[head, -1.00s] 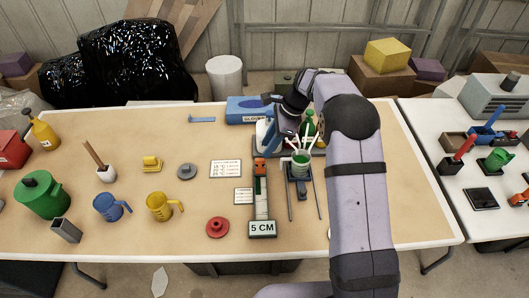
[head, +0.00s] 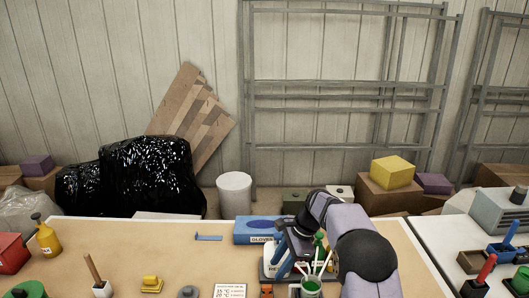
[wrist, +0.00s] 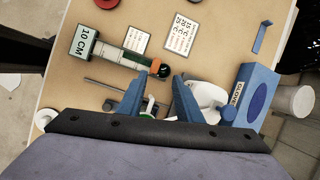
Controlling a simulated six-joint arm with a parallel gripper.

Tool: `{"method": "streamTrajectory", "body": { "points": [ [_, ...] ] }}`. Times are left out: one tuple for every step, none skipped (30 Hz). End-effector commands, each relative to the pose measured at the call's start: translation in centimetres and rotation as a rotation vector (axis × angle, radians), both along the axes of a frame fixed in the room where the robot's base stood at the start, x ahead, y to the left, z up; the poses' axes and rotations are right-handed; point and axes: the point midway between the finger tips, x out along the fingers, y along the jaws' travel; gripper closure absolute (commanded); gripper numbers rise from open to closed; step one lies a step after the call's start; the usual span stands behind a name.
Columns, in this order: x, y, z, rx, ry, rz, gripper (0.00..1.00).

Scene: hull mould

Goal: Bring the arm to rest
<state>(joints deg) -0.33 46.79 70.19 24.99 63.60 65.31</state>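My gripper (wrist: 158,98) shows in the wrist view as two blue fingers spread apart, with nothing clearly held between them. Green and white items are visible in the gap, partly hidden by the fingers and the gripper body. In the head view my dark wrist and lavender arm reach over the back of the table, beside the blue glove box (head: 256,230). The fingertips are hard to make out there. A green cup with white sticks (head: 311,286) stands just in front of the wrist.
The glove box (wrist: 258,97) also lies right of the fingers in the wrist view. A measuring strip with a lettered end plate (wrist: 82,41) lies left of them. A yellow bottle (head: 46,240) stands at the table's left. The tabletop's back left is mostly clear (head: 130,245).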

Motion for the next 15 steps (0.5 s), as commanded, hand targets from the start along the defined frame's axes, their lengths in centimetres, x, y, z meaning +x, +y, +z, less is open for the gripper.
{"method": "streamTrajectory", "body": {
  "points": [
    [0.4,-0.2,-0.1,-0.011,-0.044,0.067,0.68],
    [0.7,-0.4,-0.1,-0.021,-0.073,0.111,0.68],
    [0.9,-0.7,-0.3,-0.038,-0.11,0.178,0.68],
    [0.9,-1.0,-0.7,-0.052,-0.132,0.229,0.68],
    [0.7,-1.3,-1.3,-0.067,-0.148,0.283,0.68],
    [0.1,-1.7,-2.3,-0.087,-0.163,0.358,0.68],
    [-0.6,-2.1,-3.2,-0.101,-0.167,0.416,0.68],
    [-1.5,-2.4,-4.2,-0.113,-0.167,0.478,0.68],
    [-2.9,-3.0,-5.7,-0.129,-0.162,0.563,0.68],
    [-4.3,-3.5,-7.0,-0.137,-0.149,0.63,0.68],
    [-5.6,-3.9,-8.0,-0.145,-0.14,0.693,0.68],
    [-7.4,-4.4,-8.8,-0.152,-0.133,0.774,0.68],
    [-8.7,-4.8,-9.3,-0.157,-0.126,0.83,0.68],
    [-10.0,-5.2,-9.7,-0.159,-0.121,0.885,0.68],
    [-11.8,-5.7,-9.9,-0.163,-0.113,0.955,0.68]
  ]
}}
